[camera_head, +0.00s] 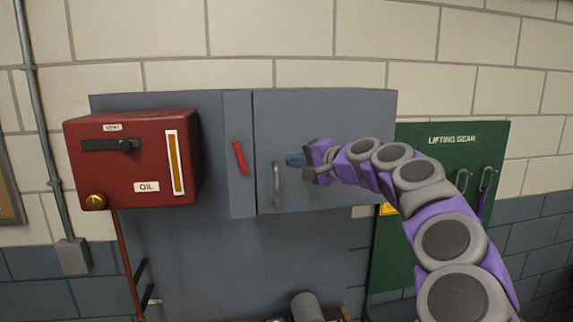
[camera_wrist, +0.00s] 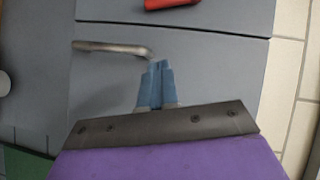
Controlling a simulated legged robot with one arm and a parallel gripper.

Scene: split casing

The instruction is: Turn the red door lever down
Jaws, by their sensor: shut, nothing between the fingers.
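The red door lever (camera_head: 240,157) is on the narrow grey panel left of the cabinet door. It hangs nearly upright, its lower end tilted slightly to the right. In the wrist view part of the red lever (camera_wrist: 172,3) shows at the top edge, cut off by the frame. My gripper (camera_head: 290,160) is in front of the grey door, to the right of the lever and apart from it. Its blue fingers (camera_wrist: 158,68) are together with nothing between them.
A metal pull handle (camera_head: 276,185) stands between the lever and my gripper; it also shows in the wrist view (camera_wrist: 110,47). A red oil box (camera_head: 130,160) juts out at left. A green lifting gear board (camera_head: 450,160) is at right.

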